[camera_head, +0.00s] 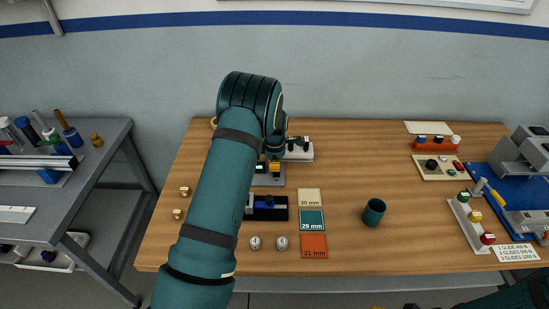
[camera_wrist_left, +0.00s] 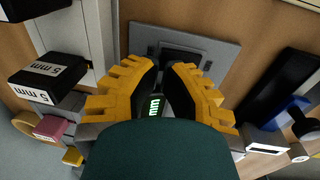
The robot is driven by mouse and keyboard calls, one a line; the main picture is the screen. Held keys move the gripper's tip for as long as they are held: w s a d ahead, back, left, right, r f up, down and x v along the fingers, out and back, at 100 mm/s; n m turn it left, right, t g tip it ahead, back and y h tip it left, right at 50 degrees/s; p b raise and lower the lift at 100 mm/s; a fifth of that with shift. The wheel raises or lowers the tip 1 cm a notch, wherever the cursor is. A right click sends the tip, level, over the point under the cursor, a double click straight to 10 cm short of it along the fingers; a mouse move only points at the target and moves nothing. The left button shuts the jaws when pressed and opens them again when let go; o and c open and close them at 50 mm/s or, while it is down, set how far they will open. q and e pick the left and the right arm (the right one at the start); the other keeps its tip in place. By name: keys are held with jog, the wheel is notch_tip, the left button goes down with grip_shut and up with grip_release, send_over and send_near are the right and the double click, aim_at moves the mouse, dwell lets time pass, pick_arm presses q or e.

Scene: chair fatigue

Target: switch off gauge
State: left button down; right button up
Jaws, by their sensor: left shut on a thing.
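The gauge (camera_wrist_left: 152,108) is a dark device with a green lit "mm" readout, seen between my left fingers in the left wrist view. In the head view its lit display (camera_head: 260,168) shows just beside my arm, above a grey plate (camera_head: 270,182). My left gripper (camera_wrist_left: 160,85) has yellow ribbed fingertips and is shut on the gauge, with the grey plate (camera_wrist_left: 215,55) beyond. In the head view the left gripper (camera_head: 274,167) is mostly hidden behind my arm. Only a yellow tip of my right gripper (camera_head: 377,307) shows at the bottom edge. The gauge's switch cannot be made out.
Blocks marked "5 mm" (camera_wrist_left: 48,75) lie near the left fingers. A black holder with a blue part (camera_head: 268,207) stands in front of the plate. Size cards (camera_head: 312,220) and a green cup (camera_head: 373,212) are to the right. The table's middle right is clear.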

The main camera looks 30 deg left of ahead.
pick_arm(q)
jog(key=shift+f, duration=0.35)
